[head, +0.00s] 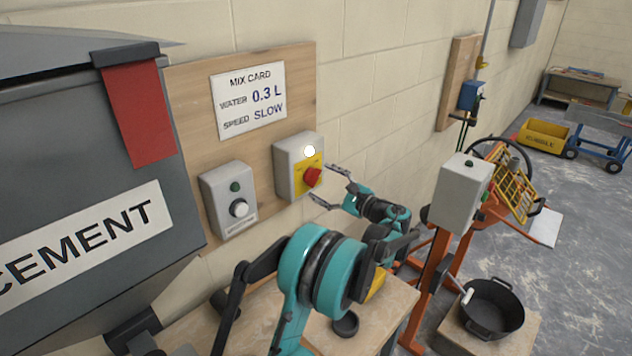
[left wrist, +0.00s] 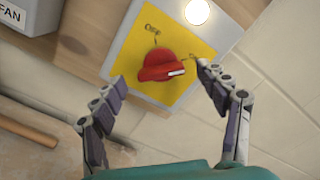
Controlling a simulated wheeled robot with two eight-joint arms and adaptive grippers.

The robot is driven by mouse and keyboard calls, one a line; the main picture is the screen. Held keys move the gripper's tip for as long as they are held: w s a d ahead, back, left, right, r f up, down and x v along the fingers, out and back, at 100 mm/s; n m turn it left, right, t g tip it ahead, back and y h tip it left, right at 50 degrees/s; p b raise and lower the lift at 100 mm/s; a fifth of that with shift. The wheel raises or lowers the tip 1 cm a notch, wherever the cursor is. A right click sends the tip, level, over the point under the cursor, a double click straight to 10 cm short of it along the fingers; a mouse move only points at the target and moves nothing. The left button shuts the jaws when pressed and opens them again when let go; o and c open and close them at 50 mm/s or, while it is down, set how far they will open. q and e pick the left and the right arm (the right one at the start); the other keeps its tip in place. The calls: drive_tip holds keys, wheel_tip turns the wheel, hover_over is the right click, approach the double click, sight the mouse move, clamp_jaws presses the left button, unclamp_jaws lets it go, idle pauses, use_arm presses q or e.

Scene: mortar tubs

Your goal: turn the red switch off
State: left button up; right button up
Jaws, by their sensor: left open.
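The red switch (head: 313,177) is a rotary knob on a yellow plate of a grey box (head: 285,171), fixed to a wooden board on the wall. A round white lamp (head: 309,151) above it is lit. In the left wrist view the red switch (left wrist: 162,66) has a white mark pointing right, and the lamp (left wrist: 197,12) shows at the top. My left gripper (head: 328,184) is open just in front of the switch. Its fingers (left wrist: 160,95) stand either side of and short of the knob, with nothing between them. My right gripper is not in view.
A second grey box (head: 229,200) with a green and a white button is left of the switch box. A mix card (head: 248,100) hangs above. A grey cement hopper (head: 90,190) fills the left. An orange mixer stand (head: 432,270) and black tub (head: 492,308) are at right.

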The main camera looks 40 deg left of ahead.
sight(317, 179)
use_arm(q)
drive_tip(key=shift+w+a, duration=0.15)
drive_tip(key=shift+a, duration=1.5)
drive_tip(key=c, duration=1.2)
drive_tip(key=shift+o, duration=0.2)
